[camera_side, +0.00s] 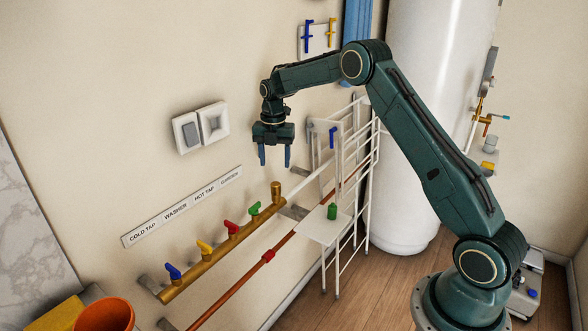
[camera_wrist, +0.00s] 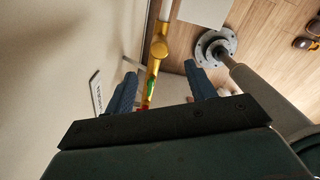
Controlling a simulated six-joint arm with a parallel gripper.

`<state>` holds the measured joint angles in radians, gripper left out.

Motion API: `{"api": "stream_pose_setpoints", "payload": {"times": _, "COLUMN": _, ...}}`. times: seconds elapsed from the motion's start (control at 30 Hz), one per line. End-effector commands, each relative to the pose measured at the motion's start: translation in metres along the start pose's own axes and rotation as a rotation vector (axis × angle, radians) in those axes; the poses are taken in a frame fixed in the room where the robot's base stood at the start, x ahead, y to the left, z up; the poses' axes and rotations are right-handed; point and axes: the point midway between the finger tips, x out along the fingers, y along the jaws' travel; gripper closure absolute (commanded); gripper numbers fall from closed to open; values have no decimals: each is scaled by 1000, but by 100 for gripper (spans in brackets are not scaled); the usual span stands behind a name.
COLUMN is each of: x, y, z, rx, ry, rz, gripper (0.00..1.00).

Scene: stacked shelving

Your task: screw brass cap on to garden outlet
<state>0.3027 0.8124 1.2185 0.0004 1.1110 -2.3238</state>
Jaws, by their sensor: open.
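A brass manifold pipe (camera_side: 215,262) runs along the wall with blue, yellow, red and green handles, under a strip reading COLD TAP, WASHER, HOT TAP and GARDEN. A brass cylindrical piece (camera_side: 276,191) stands upright at its right end, beyond the green handle (camera_side: 255,208). It looks like the cap or the capped outlet; I cannot tell whether it is seated or threaded. My gripper (camera_side: 275,160) points down above this piece, open and empty, with a gap below its fingers. In the wrist view, the round brass top (camera_wrist: 159,48) shows beyond my open fingers (camera_wrist: 161,76).
A white wire rack (camera_side: 345,190) and small shelf (camera_side: 318,229) with a green item (camera_side: 332,211) stand right of the manifold. A copper pipe (camera_side: 240,281) runs below. A white tank (camera_side: 425,130) stands behind my arm. An orange bucket (camera_side: 104,314) is front left.

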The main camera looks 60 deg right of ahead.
Motion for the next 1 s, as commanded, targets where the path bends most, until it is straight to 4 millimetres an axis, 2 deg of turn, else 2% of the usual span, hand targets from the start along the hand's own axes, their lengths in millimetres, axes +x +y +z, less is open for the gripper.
{"api": "stream_pose_setpoints", "payload": {"times": 0.1, "x": -20, "y": 0, "z": 0, "rx": 1, "ry": -2, "rz": 2, "gripper": 45}}
{"api": "stream_pose_setpoints", "payload": {"times": 0.3, "x": -41, "y": 0, "z": 0, "rx": 1, "ry": -1, "rz": 1, "gripper": 45}}
{"api": "stream_pose_setpoints", "payload": {"times": 0.77, "x": -54, "y": -1, "z": -3, "rx": 19, "ry": -3, "rz": 3, "gripper": 45}}
{"api": "stream_pose_setpoints", "payload": {"times": 1.0, "x": -84, "y": -7, "z": -24, "rx": 144, "ry": -23, "rz": 30, "gripper": 45}}
